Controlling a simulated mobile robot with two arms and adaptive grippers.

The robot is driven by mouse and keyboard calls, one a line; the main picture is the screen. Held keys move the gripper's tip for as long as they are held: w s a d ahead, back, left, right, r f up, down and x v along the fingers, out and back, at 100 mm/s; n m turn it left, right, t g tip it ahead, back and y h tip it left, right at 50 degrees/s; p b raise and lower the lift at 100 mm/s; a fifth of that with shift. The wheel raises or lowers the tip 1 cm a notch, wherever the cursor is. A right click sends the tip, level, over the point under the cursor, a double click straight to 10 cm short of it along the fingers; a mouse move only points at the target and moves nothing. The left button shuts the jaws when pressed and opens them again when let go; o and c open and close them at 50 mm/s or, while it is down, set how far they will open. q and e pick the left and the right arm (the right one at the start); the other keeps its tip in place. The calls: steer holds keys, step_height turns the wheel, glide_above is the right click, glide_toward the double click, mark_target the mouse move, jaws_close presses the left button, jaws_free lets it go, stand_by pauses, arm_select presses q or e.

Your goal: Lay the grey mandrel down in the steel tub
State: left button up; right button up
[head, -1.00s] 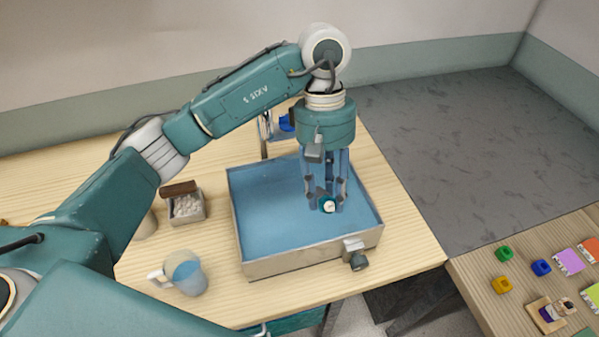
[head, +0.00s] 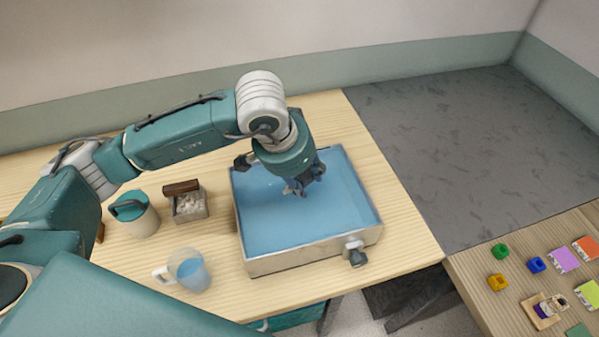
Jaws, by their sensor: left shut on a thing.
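The steel tub (head: 310,256) stands on the wooden table, a wide shallow metal box with a blue inside and a tap on its front right. My left gripper (head: 299,188) is over the back middle of the tub, tilted, with its fingers shut. The thing between its fingers is hidden by the hand and fingers; I take it to be the grey mandrel, but I cannot make out its shape or whether it touches the tub. My right gripper is not in view.
The tub's tap (head: 354,252) juts out in front. A second table holds small coloured things.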

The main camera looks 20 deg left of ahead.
arm_select(q)
steer(key=shift+w+a+f+m, duration=0.1)
steer(key=shift+w+a+m, duration=0.1)
steer(key=shift+a, duration=0.15)
steer(key=shift+w+a+m, duration=0.1)
steer(key=shift+a+m, duration=0.1)
steer(key=shift+a, duration=0.15)
steer(key=shift+f+h, duration=0.1)
steer(key=shift+h, duration=0.2)
steer(key=shift+d+f, duration=0.15)
steer(key=shift+f, duration=0.25)
step_height(320, 180, down, 12)
steer(key=b, duration=1.1)
steer(key=shift+f, duration=0.1)
steer(key=o, duration=1.2)
